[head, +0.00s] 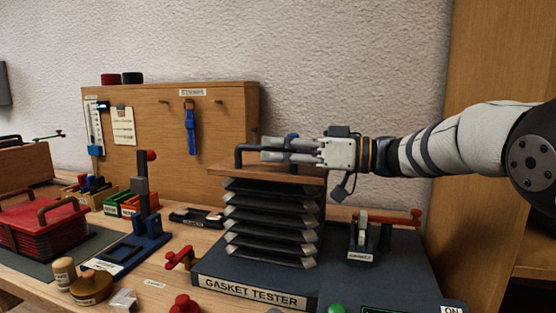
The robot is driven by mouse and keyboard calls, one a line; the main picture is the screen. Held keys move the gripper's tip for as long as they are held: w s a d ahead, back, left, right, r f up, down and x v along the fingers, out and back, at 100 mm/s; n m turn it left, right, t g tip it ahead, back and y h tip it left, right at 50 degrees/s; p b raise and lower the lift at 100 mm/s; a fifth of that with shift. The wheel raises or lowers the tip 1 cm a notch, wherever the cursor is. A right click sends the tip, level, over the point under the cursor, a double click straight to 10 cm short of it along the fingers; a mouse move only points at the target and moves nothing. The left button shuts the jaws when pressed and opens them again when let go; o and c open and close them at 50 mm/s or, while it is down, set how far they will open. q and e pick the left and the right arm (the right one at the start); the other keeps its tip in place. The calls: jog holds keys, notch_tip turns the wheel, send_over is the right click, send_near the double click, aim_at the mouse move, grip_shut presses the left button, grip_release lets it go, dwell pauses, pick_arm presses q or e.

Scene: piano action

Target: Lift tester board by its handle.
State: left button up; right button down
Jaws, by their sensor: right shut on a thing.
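The tester board (250,174) is a flat wooden plate on top of the dark pleated bellows (270,225) of the gasket tester (250,290). Its black handle (239,156) stands on the board's upper face, with its left end showing. My right gripper (270,150) reaches in from the right just above the board and is shut on the handle. The fingers hide much of the handle. The bellows are stretched tall, with their pleats spread, and the board looks about level. My left gripper is not in view.
A red lever (400,217) on a small clamp stands right of the bellows. A blue press (146,215) and a red pleated block (45,225) are on the left. A wooden tool panel (225,115) stands behind. Space above the board is clear.

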jog(key=shift+r, duration=0.1)
jog(key=c, duration=1.6)
grip_release()
jog(key=shift+w, duration=0.1)
jog(key=shift+c, duration=0.2)
jog(key=shift+s, duration=0.25)
jog(key=shift+d, duration=0.25)
jog(key=v, duration=1.1)
jog(key=shift+d, duration=0.2)
jog(key=shift+s, duration=0.15)
